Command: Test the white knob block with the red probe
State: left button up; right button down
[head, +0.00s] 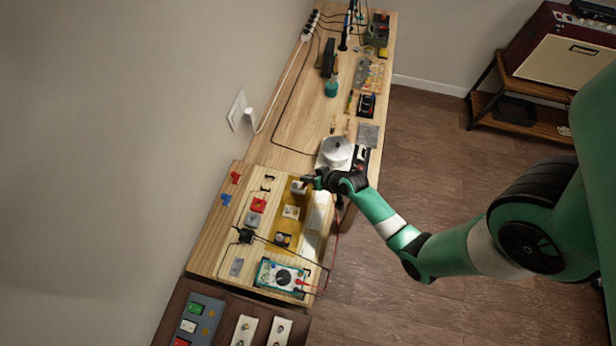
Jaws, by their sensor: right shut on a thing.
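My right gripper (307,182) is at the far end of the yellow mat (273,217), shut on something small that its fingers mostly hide. A thin red lead (335,240) runs from the multimeter (283,278) up to this gripper, so the held thing looks like the red probe. Small blocks stand in a row on the mat: a whitish one (298,188) right beside the gripper, a pale one (291,212) in the middle and a dark one (282,240) nearer the meter. Their knobs are too small to tell apart surely. I cannot tell whether the probe tip touches a block. My left gripper is out of view.
A red part (258,204) and a black part (246,236) lie left of the mat. Red and blue hooks (230,188) are at the wall side. A dark panel with switches (205,315) is at the near end.

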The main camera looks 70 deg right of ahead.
jog(key=shift+f+b, duration=0.4)
jog(key=shift+f, duration=0.15)
jog(key=shift+r, duration=0.1)
dwell(2.4)
notch_tip(320, 180, up, 6)
jog(key=p, duration=0.6)
notch_tip(320, 180, down, 6)
jog(key=b, duration=0.6)
jog(key=shift+f, duration=0.25)
jog(key=shift+r, duration=0.15)
